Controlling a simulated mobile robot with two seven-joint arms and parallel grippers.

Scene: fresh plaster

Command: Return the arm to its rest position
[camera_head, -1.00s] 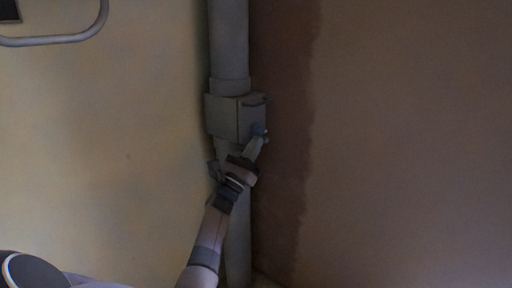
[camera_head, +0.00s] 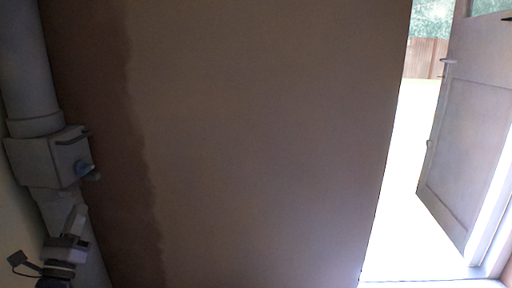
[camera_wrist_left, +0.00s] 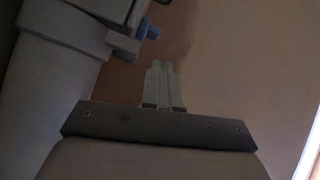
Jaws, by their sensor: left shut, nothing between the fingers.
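My left gripper (camera_head: 76,218) is at the lower left of the head view, in front of the grey pipe, just below a grey box fitting with a blue knob. In the left wrist view its two fingers (camera_wrist_left: 161,84) are together with nothing between them. The blue knob (camera_wrist_left: 149,28) shows beyond the fingertips there, apart from them. My right gripper is not in view.
A thick grey vertical pipe (camera_head: 27,70) with the box fitting (camera_head: 50,158) stands at the left. A brown plaster wall (camera_head: 260,140) with a darker band fills the middle. At the right, a bright doorway has an open grey door (camera_head: 470,140).

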